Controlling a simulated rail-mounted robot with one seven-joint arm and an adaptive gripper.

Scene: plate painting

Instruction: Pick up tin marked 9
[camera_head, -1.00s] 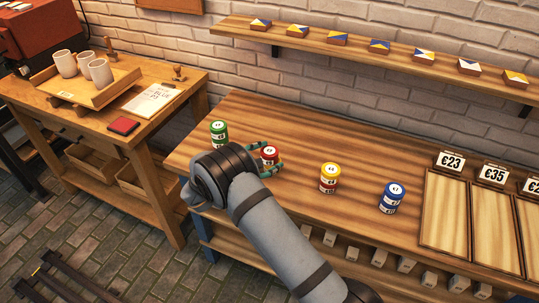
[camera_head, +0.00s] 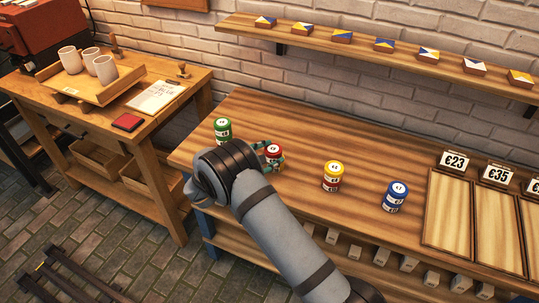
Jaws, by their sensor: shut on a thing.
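My gripper (camera_head: 277,164) is low over the left part of the wooden bench, with its teal fingers around a red tin (camera_head: 273,152). It is shut on this tin. My arm hides the lower part of the tin, and its label is too small to read. I cannot make out a 9 on any label.
The bench (camera_head: 330,130) is clear behind the tins. Framed wooden panels with price cards (camera_head: 454,161) lie at the right. A wall shelf (camera_head: 350,48) holds small painted blocks. A side table at the left holds a tray (camera_head: 104,92) with white cups and a red pad (camera_head: 127,122).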

